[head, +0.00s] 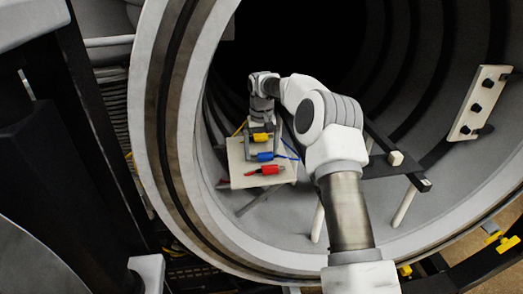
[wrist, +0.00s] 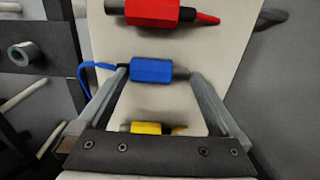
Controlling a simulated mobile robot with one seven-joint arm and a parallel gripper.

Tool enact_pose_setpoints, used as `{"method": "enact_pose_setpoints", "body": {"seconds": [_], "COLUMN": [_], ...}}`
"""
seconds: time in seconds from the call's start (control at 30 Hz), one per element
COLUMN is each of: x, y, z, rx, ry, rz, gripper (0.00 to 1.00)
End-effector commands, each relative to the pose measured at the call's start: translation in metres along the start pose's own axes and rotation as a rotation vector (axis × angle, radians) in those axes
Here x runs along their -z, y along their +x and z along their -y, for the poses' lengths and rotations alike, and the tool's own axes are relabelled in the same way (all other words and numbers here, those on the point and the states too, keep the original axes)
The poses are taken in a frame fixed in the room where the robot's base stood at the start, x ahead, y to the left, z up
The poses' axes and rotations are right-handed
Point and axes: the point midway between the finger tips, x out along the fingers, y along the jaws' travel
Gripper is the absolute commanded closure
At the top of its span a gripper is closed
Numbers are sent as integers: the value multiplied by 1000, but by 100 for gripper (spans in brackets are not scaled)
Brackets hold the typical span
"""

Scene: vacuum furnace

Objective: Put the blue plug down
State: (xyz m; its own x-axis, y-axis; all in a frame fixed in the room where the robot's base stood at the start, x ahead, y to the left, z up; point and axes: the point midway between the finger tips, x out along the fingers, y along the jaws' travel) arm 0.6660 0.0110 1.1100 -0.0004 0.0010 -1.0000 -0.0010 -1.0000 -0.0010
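The blue plug (head: 265,156) lies on a pale board (head: 237,178) inside the furnace chamber, between a yellow plug and a red plug. In the wrist view, the blue plug (wrist: 151,70) has a blue cable at its left end and a grey tip at its right. My gripper (head: 262,146) is over the board. In the wrist view, the fingers of my gripper (wrist: 159,74) are wide apart, one beyond each end of the blue plug. Whether they touch its ends is hard to tell. The plug looks level with its neighbours.
The red plug (head: 265,170) lies at the board's near side and the yellow plug (head: 262,138) at its far side. A dark beam (head: 392,155) is right of the board. A white panel with black knobs (head: 481,102) is on the right wall. The round chamber rim (head: 150,100) surrounds the opening.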

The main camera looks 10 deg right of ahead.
Motion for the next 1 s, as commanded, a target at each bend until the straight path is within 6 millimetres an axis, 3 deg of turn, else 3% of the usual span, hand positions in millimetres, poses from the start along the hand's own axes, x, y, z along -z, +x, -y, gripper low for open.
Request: {"method": "enact_pose_setpoints", "body": {"seconds": [0.23, 0.63, 0.87, 1.0], "x": [1, 1, 0, -11], "y": [-20, -103, -123, -133], "z": [0, 0, 1, 6], "rx": [0, -1, -1, -11], "ry": [1, 1, -2, -21], "rz": [-4, -3, -1, 2], "gripper": [0, 0, 0, 0]}}
